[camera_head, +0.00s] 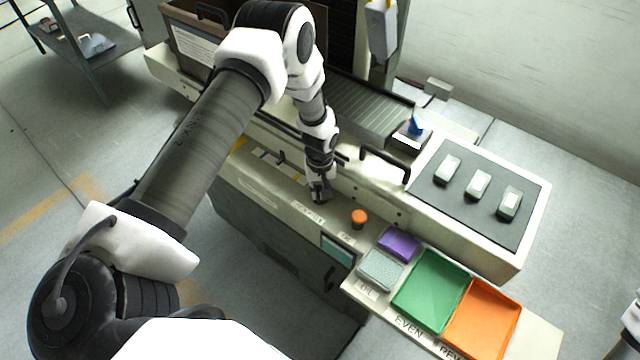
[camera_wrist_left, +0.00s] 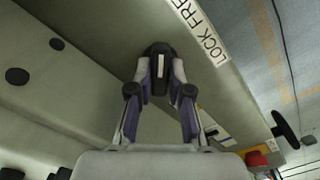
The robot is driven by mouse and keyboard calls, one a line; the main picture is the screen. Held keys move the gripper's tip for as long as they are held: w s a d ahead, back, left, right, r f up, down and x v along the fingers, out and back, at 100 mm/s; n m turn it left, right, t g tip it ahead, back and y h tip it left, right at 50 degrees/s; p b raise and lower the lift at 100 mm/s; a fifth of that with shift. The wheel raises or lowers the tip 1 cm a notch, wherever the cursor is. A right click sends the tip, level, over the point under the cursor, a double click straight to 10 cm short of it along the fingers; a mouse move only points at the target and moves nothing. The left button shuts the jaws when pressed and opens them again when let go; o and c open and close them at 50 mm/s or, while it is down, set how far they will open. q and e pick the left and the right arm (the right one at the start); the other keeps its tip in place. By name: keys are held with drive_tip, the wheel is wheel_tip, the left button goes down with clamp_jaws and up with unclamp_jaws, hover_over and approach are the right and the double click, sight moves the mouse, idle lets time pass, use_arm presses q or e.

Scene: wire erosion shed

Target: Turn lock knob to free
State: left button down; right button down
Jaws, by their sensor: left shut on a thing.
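The lock knob (camera_wrist_left: 159,62) is black with a white stripe, on the pale machine panel in the left wrist view. My left gripper (camera_wrist_left: 160,72) is shut on it, one finger on each side. The white stripe runs up and down in that view. A white label reading LOCK FREE (camera_wrist_left: 203,35) is to the right of the knob. In the head view my left gripper (camera_head: 319,196) points down at the machine's front ledge and hides most of the knob. My right gripper is not clearly in view.
An orange button (camera_head: 358,217) stands on the ledge to the right of my left gripper. Purple (camera_head: 399,244), green (camera_head: 431,290) and orange (camera_head: 484,318) trays lie at the front right. A panel with three pale blocks (camera_head: 478,185) is behind them. A black handle (camera_head: 385,163) rises nearby.

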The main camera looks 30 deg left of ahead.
use_arm(q)
drive_tip(key=shift+w+r, duration=0.15)
drive_tip(key=shift+w, duration=0.05)
drive_tip(key=c, duration=1.1)
unclamp_jaws()
drive_tip(key=shift+s, duration=0.1)
wheel_tip(320, 180, up, 12)
drive_tip(key=shift+f, duration=0.1)
